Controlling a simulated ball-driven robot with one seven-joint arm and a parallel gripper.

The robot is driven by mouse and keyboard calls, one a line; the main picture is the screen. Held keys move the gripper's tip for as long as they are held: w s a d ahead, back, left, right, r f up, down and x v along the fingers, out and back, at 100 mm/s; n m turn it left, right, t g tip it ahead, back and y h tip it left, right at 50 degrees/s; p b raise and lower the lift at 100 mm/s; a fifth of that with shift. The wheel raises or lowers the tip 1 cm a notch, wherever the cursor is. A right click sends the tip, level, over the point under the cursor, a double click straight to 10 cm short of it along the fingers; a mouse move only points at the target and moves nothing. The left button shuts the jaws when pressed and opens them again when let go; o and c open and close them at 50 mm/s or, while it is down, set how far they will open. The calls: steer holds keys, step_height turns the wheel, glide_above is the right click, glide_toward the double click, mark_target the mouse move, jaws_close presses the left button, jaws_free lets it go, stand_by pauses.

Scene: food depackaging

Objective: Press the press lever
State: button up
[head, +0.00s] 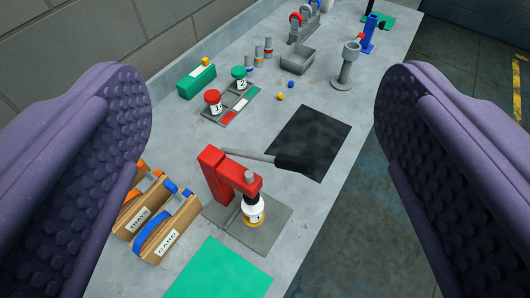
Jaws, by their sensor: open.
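A red press (225,180) stands on a grey base plate (272,232) in the lower middle of the head view. Its press lever (250,155) is a grey bar with a black grip (300,164) at its right end, and it points right over a black mat. A white bottle with a yellow bottom ring (253,212) stands under the press head. My gripper (262,110) is open, with one purple padded finger at each side of the view. Nothing is between the fingers at close range, and the lever lies beyond and below them.
Wooden holders marked TRAYS (133,212) and CARD (166,232) stand left of the press. A green mat (220,272) lies in front. The black mat (322,137) is bare beyond the grip. Red and green-capped jars (214,103), a grey bin (297,61) and a grey stand (345,70) are farther back.

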steer(key=shift+w+p, duration=0.2)
steer(key=shift+p, duration=0.1)
steer(key=c, duration=0.6)
steer(key=w+p, duration=0.1)
steer(key=w+g+p, duration=0.1)
steer(key=w+p, duration=0.1)
steer(key=p, duration=0.1)
steer(key=shift+w+d+f+m, duration=0.1)
steer(key=shift+w+d+m, duration=0.2)
steer(key=shift+m, duration=0.1)
steer(key=c, duration=0.7)
steer(key=w+g+p, duration=0.1)
steer(key=w+p, duration=0.1)
steer(key=w+f+g+p, duration=0.1)
steer(key=w+p, duration=0.1)
steer(key=w+f+m+g+p, duration=0.1)
steer(key=w+p, duration=0.1)
steer(key=shift+d+f, duration=0.15)
jaws_close()
steer(key=w+a+f+m+g+h+p, duration=0.1)
steer(key=f+g+p, duration=0.3)
steer(key=p, duration=0.7)
steer(key=w+a+f+m+g+h+p, duration=0.1)
steer(key=w+f+m+g+h+p, duration=0.2)
steer(key=f+p, duration=0.4)
steer(key=shift+w+a+f+g+p, duration=0.35)
steer(key=shift+w+g+p, duration=0.5)
steer(key=shift+p, duration=1.15)
steer(key=shift+s, duration=0.15)
